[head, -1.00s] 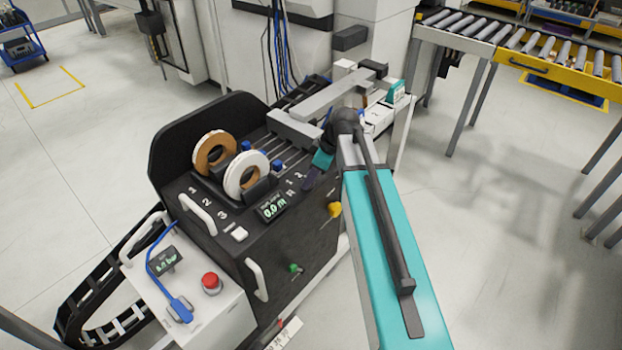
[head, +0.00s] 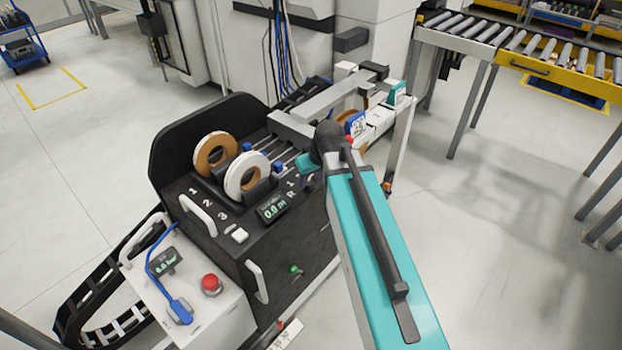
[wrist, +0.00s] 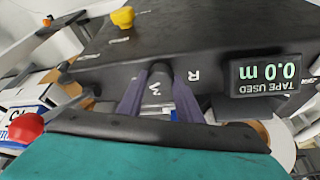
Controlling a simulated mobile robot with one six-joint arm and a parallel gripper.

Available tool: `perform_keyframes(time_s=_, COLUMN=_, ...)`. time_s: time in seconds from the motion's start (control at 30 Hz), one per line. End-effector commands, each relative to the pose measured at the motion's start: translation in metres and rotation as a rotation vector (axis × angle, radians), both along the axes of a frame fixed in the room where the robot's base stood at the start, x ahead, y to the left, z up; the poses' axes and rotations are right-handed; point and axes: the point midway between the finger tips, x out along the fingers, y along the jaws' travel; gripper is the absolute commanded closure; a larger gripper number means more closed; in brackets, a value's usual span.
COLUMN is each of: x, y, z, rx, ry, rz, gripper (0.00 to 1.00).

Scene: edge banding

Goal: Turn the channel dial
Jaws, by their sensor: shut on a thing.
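The channel dial (wrist: 160,70) is a small dark round knob at the top edge of the black tape machine (wrist: 205,35) in the wrist view. My gripper (wrist: 158,88) has one purple-grey finger on each side of the dial and is shut on it. A white "3" shows between the fingers and a white "R" beside them. In the head view, my wrist hangs over the right end of the black panel (head: 245,222), and the dial and most of the fingers are hard to make out there.
A display (head: 272,209) beside the gripper reads 0.0 m. Two tape rolls, brown (head: 215,153) and white (head: 247,175), stand behind it. A yellow knob (wrist: 122,17) and a green knob (head: 295,270) are on the front face. A red button (head: 211,284) is at lower left.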

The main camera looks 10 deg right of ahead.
Motion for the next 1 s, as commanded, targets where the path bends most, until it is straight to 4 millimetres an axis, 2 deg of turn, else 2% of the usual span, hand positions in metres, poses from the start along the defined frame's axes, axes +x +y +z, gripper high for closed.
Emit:
perform_keyframes(time_s=0.3, x=0.0014, y=0.0011, z=0.0010, rx=0.001, ry=-0.005, rz=-0.070, gripper=0.90)
perform_keyframes(time_s=0.67, x=0.0014, y=0.0008, z=0.0009, rx=0.001, ry=-0.004, rz=-0.076, gripper=0.90)
perform_keyframes(time_s=0.7, x=0.0014, y=0.0008, z=0.0009, rx=0.001, ry=-0.004, rz=-0.075, gripper=0.66)
perform_keyframes(time_s=0.8, x=0.0012, y=0.0008, z=0.0007, rx=0.001, ry=-0.004, rz=-0.075, gripper=0.49)
perform_keyframes(time_s=1.0, x=0.0005, y=0.0005, z=0.0003, rx=0.000, ry=-0.001, rz=-0.075, gripper=0.49)
